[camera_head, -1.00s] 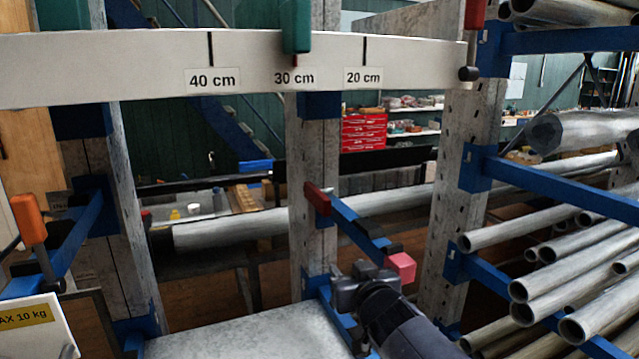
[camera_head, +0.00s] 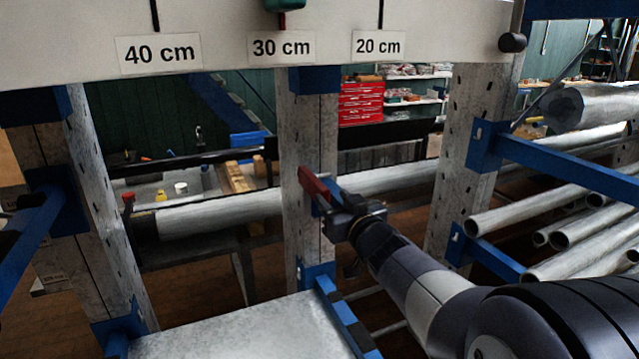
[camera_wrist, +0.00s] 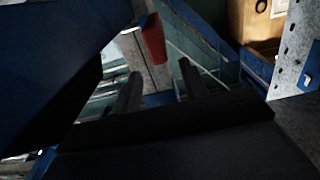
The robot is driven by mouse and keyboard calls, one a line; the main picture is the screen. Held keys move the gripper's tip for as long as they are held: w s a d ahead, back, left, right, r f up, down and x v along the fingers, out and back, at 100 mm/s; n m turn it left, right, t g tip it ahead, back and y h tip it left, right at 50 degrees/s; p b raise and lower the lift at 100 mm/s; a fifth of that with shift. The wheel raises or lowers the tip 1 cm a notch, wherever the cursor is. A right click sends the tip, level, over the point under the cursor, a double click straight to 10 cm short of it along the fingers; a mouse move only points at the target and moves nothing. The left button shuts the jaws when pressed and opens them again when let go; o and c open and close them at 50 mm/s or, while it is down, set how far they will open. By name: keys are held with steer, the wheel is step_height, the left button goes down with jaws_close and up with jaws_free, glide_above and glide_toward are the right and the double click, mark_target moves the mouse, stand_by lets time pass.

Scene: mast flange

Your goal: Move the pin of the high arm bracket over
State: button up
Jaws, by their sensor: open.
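The beige measuring beam (camera_head: 430,20) crosses the top of the head view with 40, 30 and 20 cm labels. Below it, a red pin handle (camera_head: 313,183) sits at the front of the middle grey post (camera_head: 296,235). My gripper (camera_head: 335,212) is just to the right of and below this handle and hides most of the blue bracket arm there. Contact with the red piece cannot be told.
A green handle with a red tip (camera_head: 285,5) hangs on the beam above the 30 cm label. Blue arms with grey pipes (camera_head: 555,212) stand to the right. A grey sheet (camera_head: 240,330) lies below. A large blue part (camera_wrist: 45,65) fills the wrist view's left.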

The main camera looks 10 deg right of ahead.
mark_target(319, 183)
steer(key=w, duration=0.2)
steer(key=w+a, duration=0.1)
steer(key=w, duration=0.2)
steer(key=w+p, duration=0.1)
steer(key=w, duration=0.2)
steer(key=shift+w+a, duration=0.15)
steer(key=shift+a, duration=0.15)
jaws_close()
